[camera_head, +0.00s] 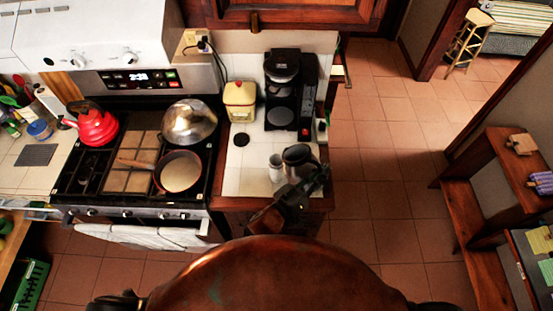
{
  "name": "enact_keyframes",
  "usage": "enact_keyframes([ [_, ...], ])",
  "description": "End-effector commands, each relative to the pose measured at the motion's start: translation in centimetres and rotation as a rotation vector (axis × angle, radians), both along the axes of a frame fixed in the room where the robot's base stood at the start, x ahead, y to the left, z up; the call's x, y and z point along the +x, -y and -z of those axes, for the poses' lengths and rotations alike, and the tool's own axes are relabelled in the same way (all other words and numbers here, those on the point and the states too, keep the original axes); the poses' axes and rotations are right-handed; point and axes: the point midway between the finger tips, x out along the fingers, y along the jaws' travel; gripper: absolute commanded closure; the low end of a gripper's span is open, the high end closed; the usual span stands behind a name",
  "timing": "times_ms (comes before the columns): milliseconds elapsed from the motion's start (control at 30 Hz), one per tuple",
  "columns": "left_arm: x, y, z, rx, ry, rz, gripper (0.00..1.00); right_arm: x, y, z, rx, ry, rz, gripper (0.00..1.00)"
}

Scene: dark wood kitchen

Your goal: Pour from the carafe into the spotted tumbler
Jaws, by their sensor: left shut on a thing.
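The carafe (298,157) is a dark, greyish pot at the front right of the white-tiled counter. My left gripper (308,181) is dark and shut on the carafe at its near right side. The gripper hides part of the carafe, and I cannot tell whether it touches the counter. A small pale tumbler (275,168) stands upright just left of the carafe. Its spots are too small to make out. My right gripper is not in view.
A black coffee maker (283,92) stands behind on the counter, with a yellow canister (239,101) to its left. The stove (135,165) at left holds a pan (181,172), a silver lid (188,122) and a red kettle (97,127). Tiled floor (375,180) is clear at right.

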Motion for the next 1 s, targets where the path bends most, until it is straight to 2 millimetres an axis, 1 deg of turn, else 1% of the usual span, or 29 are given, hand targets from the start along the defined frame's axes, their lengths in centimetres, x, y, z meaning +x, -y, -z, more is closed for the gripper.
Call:
enact_keyframes([
  [33, 0.4, -0.3, -0.9, -0.022, -0.008, 0.001, 1.0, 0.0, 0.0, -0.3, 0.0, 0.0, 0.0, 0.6],
  [333, 1.5, -1.5, -1.6, -0.107, -0.094, 0.002, 1.0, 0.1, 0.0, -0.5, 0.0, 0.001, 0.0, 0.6],
  [1000, 3.4, -3.4, -2.9, -0.299, -0.286, 0.003, 1.0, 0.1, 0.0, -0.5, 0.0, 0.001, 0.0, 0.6],
])
